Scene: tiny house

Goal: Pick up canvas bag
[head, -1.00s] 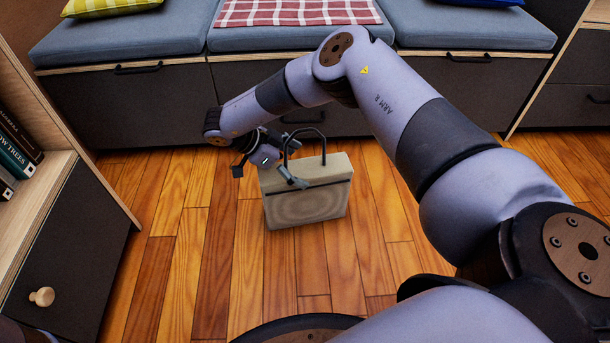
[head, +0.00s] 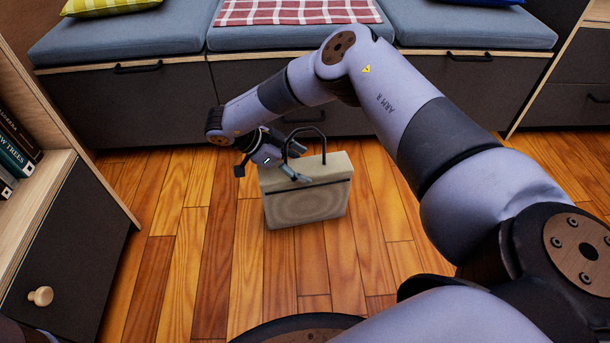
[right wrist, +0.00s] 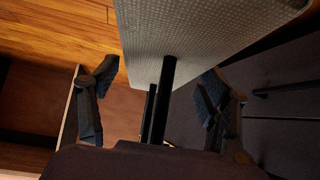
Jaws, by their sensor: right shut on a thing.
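The canvas bag (head: 308,206) is a beige, boxy bag with a dark band and black handles. It stands upright on the wooden floor in the middle of the head view. My right gripper (head: 274,170) is at the bag's upper left, by the handles, and is shut on the bag. In the right wrist view, the woven side of the bag (right wrist: 205,35) fills the top, and a black handle (right wrist: 160,105) runs between the two fingers. The exact contact is hard to see. My left gripper is not in view.
A bench with dark drawers (head: 130,105) and grey cushions (head: 465,28) stands behind the bag. A wooden shelf with books (head: 14,158) and a dark cabinet door (head: 75,255) are at the left. The floor (head: 205,240) around the bag is clear.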

